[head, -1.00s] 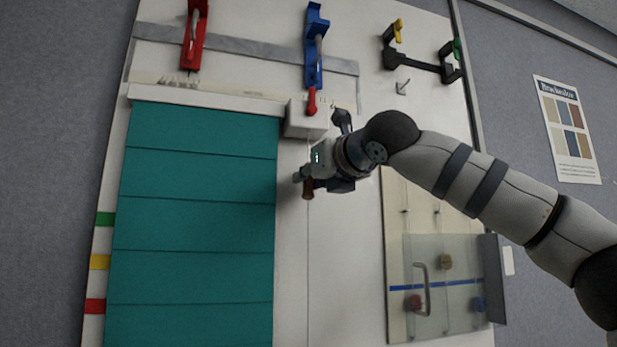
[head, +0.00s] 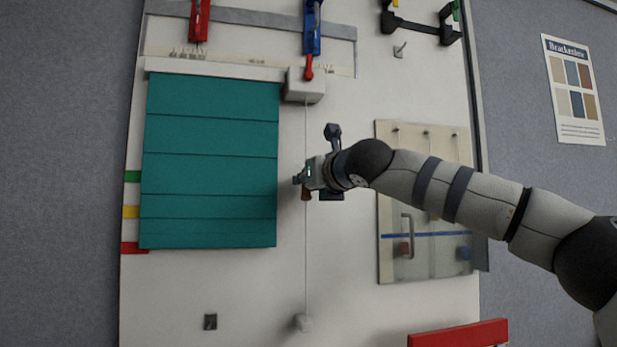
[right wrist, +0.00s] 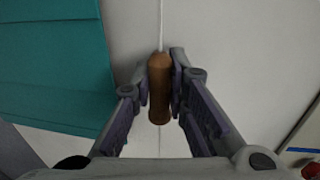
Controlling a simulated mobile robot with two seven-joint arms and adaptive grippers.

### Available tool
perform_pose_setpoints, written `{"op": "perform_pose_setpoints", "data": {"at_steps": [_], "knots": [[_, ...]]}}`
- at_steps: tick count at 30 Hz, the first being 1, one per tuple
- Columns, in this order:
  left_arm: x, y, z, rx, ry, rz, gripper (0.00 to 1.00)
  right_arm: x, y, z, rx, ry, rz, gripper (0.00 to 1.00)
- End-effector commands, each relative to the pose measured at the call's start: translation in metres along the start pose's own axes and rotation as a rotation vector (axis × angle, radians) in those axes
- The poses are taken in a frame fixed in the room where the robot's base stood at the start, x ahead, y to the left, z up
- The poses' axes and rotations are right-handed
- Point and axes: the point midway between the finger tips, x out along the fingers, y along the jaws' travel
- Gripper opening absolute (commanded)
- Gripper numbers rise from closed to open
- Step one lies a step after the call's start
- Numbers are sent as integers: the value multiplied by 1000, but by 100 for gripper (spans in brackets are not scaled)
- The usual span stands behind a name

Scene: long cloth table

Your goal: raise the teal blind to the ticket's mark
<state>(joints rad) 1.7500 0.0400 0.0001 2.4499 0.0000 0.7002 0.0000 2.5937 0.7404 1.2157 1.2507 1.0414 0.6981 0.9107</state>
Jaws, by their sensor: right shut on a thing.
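The teal blind (head: 210,150) hangs below a white headrail (head: 215,69), its lower slats bunched closer together. Its bottom edge is about level with the red mark (head: 133,248); the yellow mark (head: 131,212) and green mark (head: 133,177) are above, along its left side. My right gripper (head: 302,181) is shut on a brown wooden handle (right wrist: 160,90) on the white cord (head: 306,130), right of the blind. The handle also shows below the fingers in the head view (head: 306,196). I cannot make out a ticket. My left gripper is not in view.
A white cord box (head: 306,86) with a red lever (head: 309,68) is at the headrail's right end. A clear-fronted panel with a handle (head: 407,235) stands right of my gripper. A small grey-white piece (head: 303,323) is at the cord's foot. The board below the blind is mostly bare.

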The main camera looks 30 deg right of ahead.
Motion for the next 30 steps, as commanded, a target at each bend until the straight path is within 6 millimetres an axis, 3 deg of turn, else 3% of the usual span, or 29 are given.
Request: {"op": "perform_pose_setpoints", "data": {"at_steps": [1,2,3,5,13,16,24,30], "knots": [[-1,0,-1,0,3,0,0,-2,-1,6,1,-10,0,0],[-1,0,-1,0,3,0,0,-2,-1,6,1,-11,-1,16],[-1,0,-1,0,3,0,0,-2,-1,7,1,-12,0,26],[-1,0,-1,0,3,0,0,-2,-1,7,1,-12,0,36],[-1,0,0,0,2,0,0,-2,-1,5,1,-9,0,36],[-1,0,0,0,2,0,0,-11,-1,6,1,-11,1,36],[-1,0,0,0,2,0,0,-81,-1,6,2,-13,1,36],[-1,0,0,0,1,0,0,-116,-1,5,1,-12,0,36]]}}
